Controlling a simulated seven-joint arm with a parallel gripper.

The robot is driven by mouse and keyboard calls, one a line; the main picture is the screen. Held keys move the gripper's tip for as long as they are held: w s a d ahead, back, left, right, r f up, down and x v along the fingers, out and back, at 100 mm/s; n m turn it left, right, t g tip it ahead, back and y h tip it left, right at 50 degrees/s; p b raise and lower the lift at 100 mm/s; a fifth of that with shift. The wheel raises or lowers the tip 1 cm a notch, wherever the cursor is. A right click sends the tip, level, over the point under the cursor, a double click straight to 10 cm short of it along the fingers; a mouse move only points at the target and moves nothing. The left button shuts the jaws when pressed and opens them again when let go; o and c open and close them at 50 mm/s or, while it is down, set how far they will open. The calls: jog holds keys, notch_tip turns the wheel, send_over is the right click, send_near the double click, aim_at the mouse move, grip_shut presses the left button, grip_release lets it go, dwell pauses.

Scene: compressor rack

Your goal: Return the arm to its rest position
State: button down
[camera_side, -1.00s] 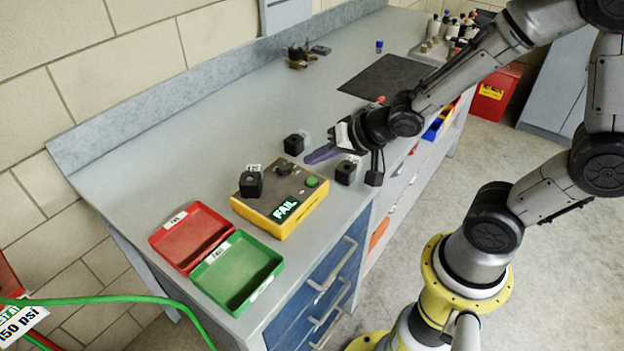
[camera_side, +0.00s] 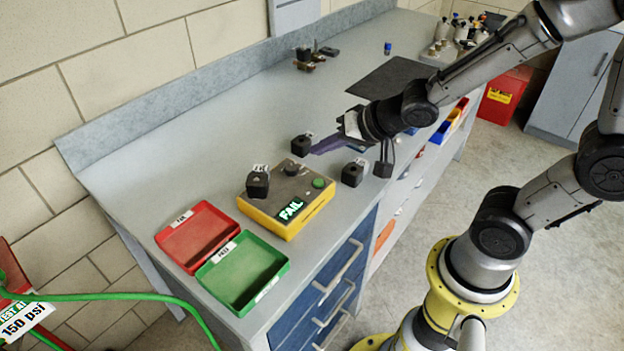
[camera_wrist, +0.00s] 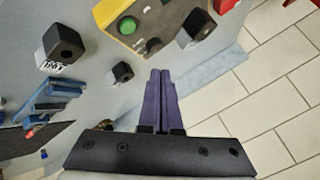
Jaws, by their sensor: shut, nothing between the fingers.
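My gripper (camera_side: 328,146) is at the end of the arm, above the bench, with purple fingers pointing left towards a black block (camera_side: 302,144). In the wrist view the two purple fingers (camera_wrist: 159,76) lie side by side, shut with nothing between them. A yellow test box (camera_side: 290,207) with a green button and a lit "FAIL" display stands left of and below the gripper in the side view. One black block (camera_side: 257,183) is on or against the box's left part. Another black block (camera_side: 352,174) stands on the bench just right of the box.
A red tray (camera_side: 166,243) and a green tray (camera_side: 206,272) lie open at the bench's near left end. A dark mat (camera_side: 388,80) and several bottles (camera_side: 462,30) are farther back. Brown and black fittings (camera_side: 309,62) sit by the rear wall.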

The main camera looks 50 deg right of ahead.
jog(key=s+d+r+t+h, duration=0.1)
jog(key=s+r, duration=0.2)
jog(key=r, duration=0.2)
jog(key=s+d+r+h, duration=0.1)
jog(key=s+d+r, duration=0.1)
jog(key=r, duration=0.4)
jog(key=s+a+f+n+g+y, duration=0.1)
jog(key=s+f+n+g, duration=0.2)
jog(key=s+n, duration=0.4)
jog(key=s+g, duration=0.1)
jog(key=s, duration=0.5)
jog(key=shift+a+f+n+g, duration=0.15)
jog(key=shift+a+n+g, duration=0.15)
jog(key=shift+n+g, duration=0.1)
